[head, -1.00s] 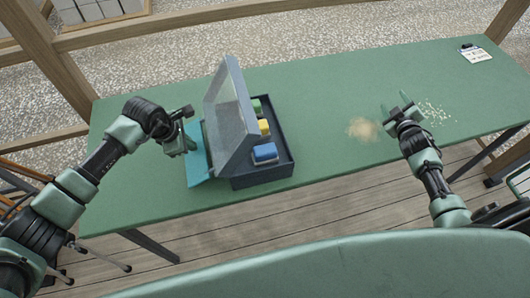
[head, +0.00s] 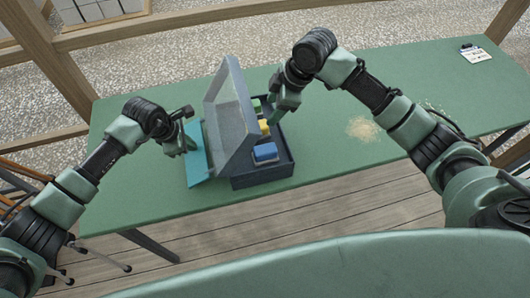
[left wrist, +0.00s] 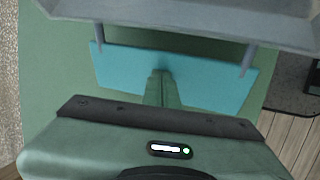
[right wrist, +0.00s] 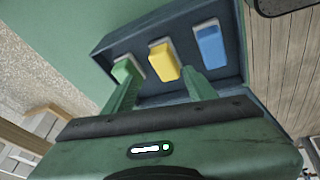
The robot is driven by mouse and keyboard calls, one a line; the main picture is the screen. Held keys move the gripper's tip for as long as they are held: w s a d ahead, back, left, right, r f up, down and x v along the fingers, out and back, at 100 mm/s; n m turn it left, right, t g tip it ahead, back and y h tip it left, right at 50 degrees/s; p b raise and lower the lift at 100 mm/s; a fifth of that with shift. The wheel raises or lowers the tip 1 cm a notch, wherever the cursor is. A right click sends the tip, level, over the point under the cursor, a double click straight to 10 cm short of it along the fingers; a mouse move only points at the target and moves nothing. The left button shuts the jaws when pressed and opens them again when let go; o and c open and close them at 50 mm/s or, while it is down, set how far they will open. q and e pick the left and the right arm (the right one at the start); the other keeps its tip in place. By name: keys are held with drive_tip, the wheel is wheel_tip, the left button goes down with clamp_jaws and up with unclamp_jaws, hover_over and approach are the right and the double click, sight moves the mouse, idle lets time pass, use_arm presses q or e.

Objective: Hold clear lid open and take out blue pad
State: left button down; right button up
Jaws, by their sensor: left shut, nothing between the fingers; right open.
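The clear lid (head: 232,110) stands tilted up from the dark blue box (head: 262,180). A teal plate (head: 199,165) joins the lid by two bars, seen in the left wrist view (left wrist: 110,66). My left gripper (head: 188,142) is shut and empty, its fingertips at the plate; contact is unclear. The blue pad (head: 265,152) lies in the box at its near end and also shows in the right wrist view (right wrist: 210,46). My right gripper (head: 275,114) is open and empty at the box, its fingers (right wrist: 160,88) pointing towards the green and yellow pads.
The yellow pad (right wrist: 163,62) is in the middle of the box and the green pad (right wrist: 125,70) at the far end. Sandy crumbs (head: 362,128) lie on the green table (head: 340,155). A clipboard (head: 475,54) is at the back right.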

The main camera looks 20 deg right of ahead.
sight(266, 149)
drive_tip(key=s+a+r+n+g+h, duration=0.1)
drive_tip(key=s+a+r+n+g, duration=0.15)
drive_tip(key=s, duration=0.45)
drive_tip(key=shift+n, duration=0.25)
drive_tip(key=shift+w+a+f, duration=0.1)
drive_tip(key=shift+a+f, duration=0.2)
drive_tip(key=shift+f, duration=1.8)
drive_tip(key=shift+w+a+f, duration=0.1)
drive_tip(key=shift+a+f, duration=0.15)
drive_tip(key=shift+f, duration=1.8)
drive_tip(key=shift+a+f, duration=0.3)
drive_tip(key=shift+f, duration=1.8)
drive_tip(key=c, duration=1.2)
drive_tip(key=shift+o, duration=0.2)
drive_tip(key=shift+r, duration=0.1)
